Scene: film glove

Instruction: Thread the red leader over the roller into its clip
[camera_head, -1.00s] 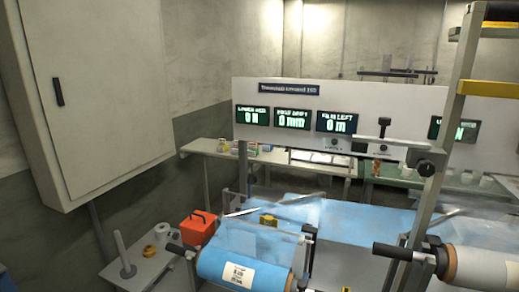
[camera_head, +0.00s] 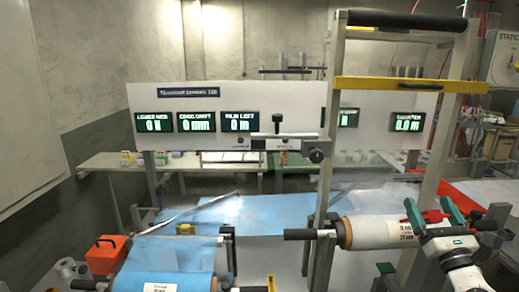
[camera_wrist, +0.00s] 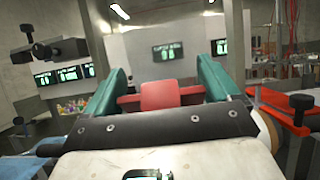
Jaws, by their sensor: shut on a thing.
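My gripper (camera_head: 431,206), with green fingers, is at the right in the head view, at the right end of the white roll (camera_head: 372,232). It is shut on a red piece (camera_wrist: 160,95), apparently the red leader's end, which spans between the fingers in the wrist view. The same red piece shows small in the head view (camera_head: 434,216). Red sheet (camera_head: 462,192) lies behind the gripper on the right. I cannot tell which bar is the roller. The clip cannot be made out.
A tall grey frame (camera_head: 322,180) with a yellow crossbar (camera_head: 410,85) stands left of and above my gripper. A black handle (camera_head: 300,234) juts left from the white roll. Blue film (camera_head: 270,212) covers the middle. An orange box (camera_head: 107,255) sits at lower left.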

